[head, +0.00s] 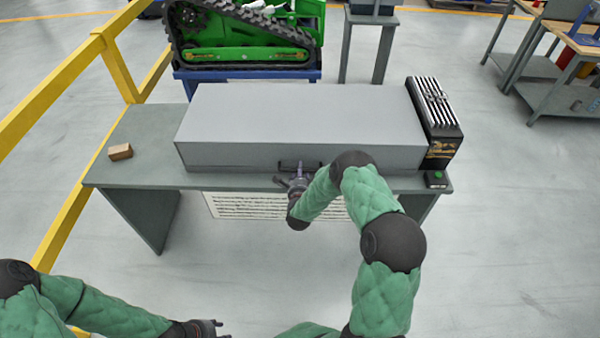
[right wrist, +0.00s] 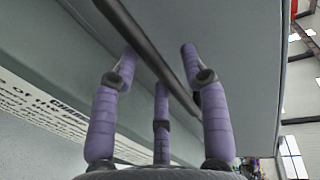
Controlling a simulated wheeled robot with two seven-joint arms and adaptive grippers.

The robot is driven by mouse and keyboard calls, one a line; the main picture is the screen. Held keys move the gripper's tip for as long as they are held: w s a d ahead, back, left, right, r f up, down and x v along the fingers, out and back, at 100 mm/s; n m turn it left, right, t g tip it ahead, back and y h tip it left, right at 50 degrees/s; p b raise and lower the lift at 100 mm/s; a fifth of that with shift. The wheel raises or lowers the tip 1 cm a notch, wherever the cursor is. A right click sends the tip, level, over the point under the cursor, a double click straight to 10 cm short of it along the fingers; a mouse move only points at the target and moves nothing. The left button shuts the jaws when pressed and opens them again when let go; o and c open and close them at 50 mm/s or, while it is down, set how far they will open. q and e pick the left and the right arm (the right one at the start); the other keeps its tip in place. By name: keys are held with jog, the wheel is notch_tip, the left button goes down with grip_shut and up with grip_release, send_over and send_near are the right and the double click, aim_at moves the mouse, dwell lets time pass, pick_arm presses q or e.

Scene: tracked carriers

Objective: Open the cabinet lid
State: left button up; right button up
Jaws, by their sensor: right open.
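The cabinet is a long grey box (head: 300,118) lying on a grey table, its lid flat and closed. A dark bar handle (head: 290,165) is on its front face near the middle. My right gripper (head: 293,181) is at the handle, just in front of the cabinet. In the right wrist view the purple fingers of the right gripper (right wrist: 159,60) are spread, with the handle bar (right wrist: 155,50) running between them; contact cannot be told. My left gripper (head: 215,328) is low at the bottom edge, away from the table; its finger state is unclear.
The grey table (head: 135,150) holds a small brown block (head: 120,152) at left. A black ribbed unit (head: 435,120) stands against the cabinet's right end, with a small dark box with a green button (head: 437,179) in front. A yellow railing (head: 70,75) runs along the left.

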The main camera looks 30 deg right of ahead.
jog(key=shift+w+d, duration=0.2)
jog(key=shift+w, duration=0.1)
grip_shut()
